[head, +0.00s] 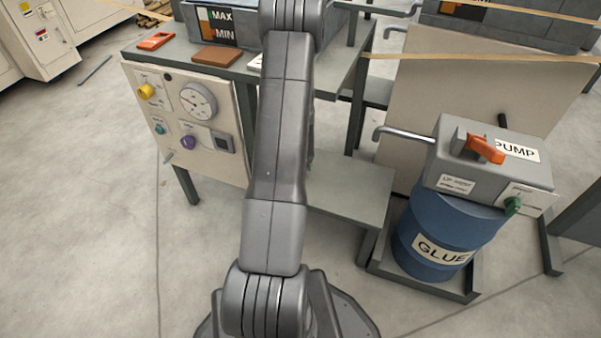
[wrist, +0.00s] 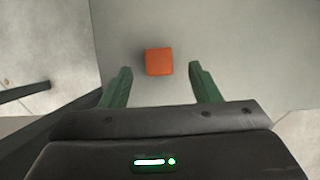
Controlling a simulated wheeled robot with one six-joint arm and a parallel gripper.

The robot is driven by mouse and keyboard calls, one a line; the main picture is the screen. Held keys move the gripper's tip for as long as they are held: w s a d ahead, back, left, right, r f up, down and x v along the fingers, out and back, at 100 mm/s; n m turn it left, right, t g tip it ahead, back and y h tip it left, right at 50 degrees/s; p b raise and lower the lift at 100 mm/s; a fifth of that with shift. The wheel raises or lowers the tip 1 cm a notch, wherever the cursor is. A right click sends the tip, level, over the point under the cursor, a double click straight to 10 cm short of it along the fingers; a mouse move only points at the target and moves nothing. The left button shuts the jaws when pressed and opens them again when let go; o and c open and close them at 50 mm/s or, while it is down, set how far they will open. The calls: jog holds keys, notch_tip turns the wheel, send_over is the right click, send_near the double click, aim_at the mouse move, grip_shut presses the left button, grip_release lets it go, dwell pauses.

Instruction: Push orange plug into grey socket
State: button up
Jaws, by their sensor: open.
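The orange plug (wrist: 159,61) shows in the wrist view as a small square block on a flat grey surface. My gripper (wrist: 160,76) is open, with a green finger on either side of the plug's near edge and visible gaps to both. I cannot tell how high the fingers are above it. In the head view my arm hides the gripper, and I do not see the plug there. A grey fitting with a dark square opening, probably the grey socket (head: 223,142), is on the front panel at the left.
The panel (head: 171,98) also carries a dial (head: 198,101) and coloured knobs. A grey shelf (head: 350,199) lies right of my arm. A blue glue barrel (head: 407,232) with a pump box (head: 447,178) stands at the right. Floor at the left front is clear.

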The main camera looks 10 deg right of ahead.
jog(key=b+x, duration=0.1)
jog(key=x, duration=0.4)
jog(key=shift+f+b, duration=0.2)
jog(key=shift+b, duration=0.2)
jog(key=shift+a+r, duration=0.1)
jog(key=c, duration=1)
